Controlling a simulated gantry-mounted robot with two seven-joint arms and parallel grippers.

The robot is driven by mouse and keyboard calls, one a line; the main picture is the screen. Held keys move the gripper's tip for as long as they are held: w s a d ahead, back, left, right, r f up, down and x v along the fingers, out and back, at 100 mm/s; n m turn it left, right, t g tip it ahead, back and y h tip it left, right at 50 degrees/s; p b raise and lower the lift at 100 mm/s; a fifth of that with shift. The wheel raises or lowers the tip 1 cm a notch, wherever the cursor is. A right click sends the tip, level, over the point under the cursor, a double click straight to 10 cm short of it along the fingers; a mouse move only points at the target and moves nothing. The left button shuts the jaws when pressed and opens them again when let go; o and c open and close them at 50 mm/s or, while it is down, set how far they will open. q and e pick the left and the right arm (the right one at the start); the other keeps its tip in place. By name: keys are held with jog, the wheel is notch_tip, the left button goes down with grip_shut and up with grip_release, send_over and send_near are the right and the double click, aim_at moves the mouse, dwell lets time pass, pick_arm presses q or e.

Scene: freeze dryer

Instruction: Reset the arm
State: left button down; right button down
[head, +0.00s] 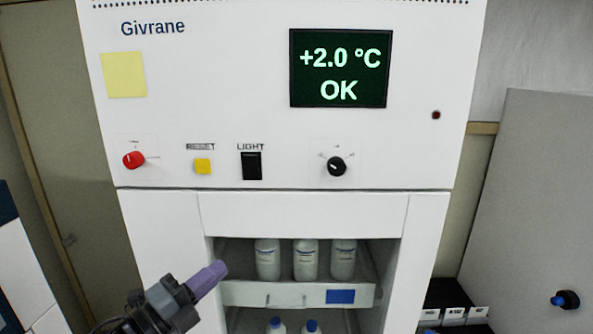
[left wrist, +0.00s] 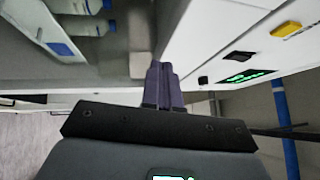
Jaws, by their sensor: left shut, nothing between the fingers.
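My left gripper (head: 208,279) has purple fingers and is shut with nothing between them. In the head view it is at the lower left, in front of the dryer's open shelf bay, below the control panel. It also shows in the left wrist view (left wrist: 164,82), its closed fingers pointing toward the white cabinet front. My right gripper is not in either view.
The white freeze dryer (head: 230,75) has a display (head: 340,68) reading +2.0 °C OK, a red knob (head: 133,159), a yellow RESET button (head: 202,166), a black LIGHT switch (head: 251,166) and a black dial (head: 337,166). White bottles (head: 305,260) stand on the shelf (head: 245,294).

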pick_arm(q)
jog(key=s+d+f+n+g+y+p, duration=0.15)
jog(key=s+f+n+y, duration=0.35)
jog(key=f, duration=0.6)
jog(key=s+f+n+g+y+p, duration=0.1)
jog(key=s+f+n+g+p, duration=0.2)
jog(key=s+f, duration=0.6)
jog(key=s+a+f+n+g+y+p, duration=0.1)
jog(key=s+a+f+n+g+y, duration=0.2)
jog(key=s+n, duration=0.5)
jog(key=s+a+f+n+g+y+p, duration=0.1)
jog(key=s+a+f+n+g+y, duration=0.2)
jog(key=s+f+n, duration=0.4)
jog(key=s+a+g, duration=0.1)
jog(key=s, duration=0.3)
jog(key=shift+a+f+n+g+p, duration=0.15)
jog(key=shift+n+g+p, duration=0.2)
jog(key=shift+n+p, duration=0.05)
jog(key=shift+s, duration=0.1)
